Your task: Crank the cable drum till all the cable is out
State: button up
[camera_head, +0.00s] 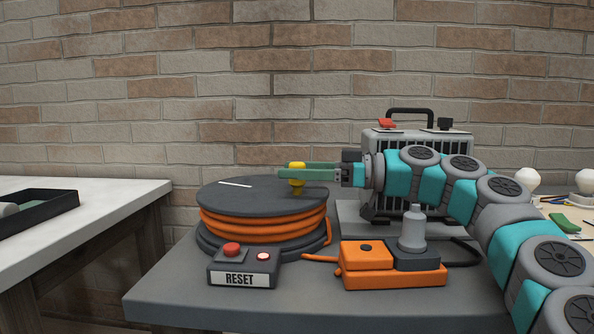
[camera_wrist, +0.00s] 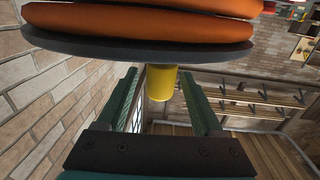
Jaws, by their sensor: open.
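The cable drum (camera_head: 225,195) lies flat on a grey table, with a dark top disc and several turns of orange cable (camera_head: 265,226) around it. A yellow crank knob (camera_head: 297,183) stands up near the right edge of the disc. My gripper (camera_head: 290,171) reaches in from the right at the knob's height, its green fingers open. In the wrist view, the knob (camera_wrist: 159,84) stands between the open fingers (camera_wrist: 160,78), with a gap showing on both sides. The cable's end runs from the drum toward an orange box; its far part is hidden.
A grey box with a red RESET button (camera_head: 231,249) stands in front of the drum. The orange box (camera_head: 395,278) with a grey bottle-shaped part is to its right. A grey ribbed machine (camera_head: 385,150) with a handle stands behind my arm. A white table (camera_head: 90,205) with a black tray is left.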

jog(key=shift+d, duration=0.1)
jog(key=s+d, duration=0.1)
jog(key=d, duration=0.6)
jog(key=shift+s+d+b, duration=0.15)
jog(key=shift+d+b, duration=0.1)
jog(key=shift+b, duration=0.1)
jog(key=shift+c, duration=0.4)
